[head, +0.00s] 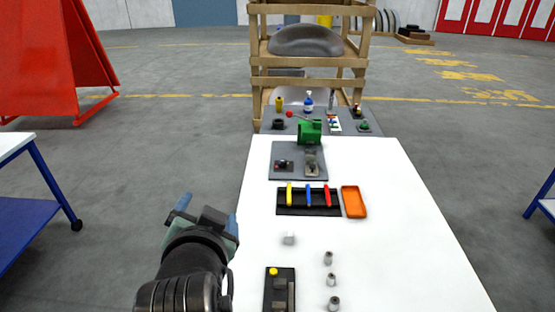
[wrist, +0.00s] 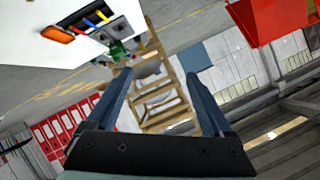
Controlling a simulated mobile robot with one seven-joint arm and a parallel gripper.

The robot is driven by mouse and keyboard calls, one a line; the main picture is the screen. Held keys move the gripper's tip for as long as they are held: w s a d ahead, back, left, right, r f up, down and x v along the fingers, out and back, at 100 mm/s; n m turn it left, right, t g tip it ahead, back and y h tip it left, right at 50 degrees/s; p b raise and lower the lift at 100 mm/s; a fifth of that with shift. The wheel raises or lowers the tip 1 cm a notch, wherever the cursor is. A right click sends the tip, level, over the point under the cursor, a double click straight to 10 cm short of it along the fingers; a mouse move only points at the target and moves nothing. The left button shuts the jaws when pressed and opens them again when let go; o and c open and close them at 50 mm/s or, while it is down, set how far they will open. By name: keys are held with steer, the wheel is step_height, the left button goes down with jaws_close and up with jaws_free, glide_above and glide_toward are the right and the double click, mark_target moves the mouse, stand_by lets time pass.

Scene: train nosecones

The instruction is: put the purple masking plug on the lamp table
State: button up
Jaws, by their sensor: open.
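My gripper (head: 207,212) is beside the left edge of the white table (head: 400,240), in the air. In the wrist view my gripper (wrist: 158,80) has its two blue fingers wide apart with nothing between them. I cannot make out a purple masking plug in either view; the small items are too small to tell. No table is clearly marked as the lamp table. A grey table (head: 350,117) stands beyond the white one and holds a blue bottle (head: 308,101), a yellow cylinder (head: 279,102) and other small things.
The white table carries a black tray (head: 309,211) with yellow, blue and red sticks, an orange tray (head: 354,202), a green machine (head: 310,131), a white block (head: 289,238) and several metal parts (head: 328,258). A wooden frame (head: 257,80) stands behind. Blue-sided tables flank open floor.

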steer(key=d+r+n+t, duration=0.1)
steer(key=d+r+t, duration=0.2)
steer(key=r, duration=0.6)
steer(key=d+r+n+t, duration=0.1)
steer(key=d+r+t, duration=0.15)
steer(key=r, duration=0.65)
steer(key=s+d+r+n+t+h, duration=0.1)
steer(key=s+r+t, duration=0.3)
steer(key=r, duration=0.5)
steer(key=s+d+r+n+t+h, duration=0.1)
steer(key=s+d+r+t, duration=0.3)
steer(key=s+r, duration=0.4)
steer(key=shift+d+r+n+t, duration=0.3)
steer(key=shift+r+n+t, duration=0.15)
steer(key=shift+r, duration=0.25)
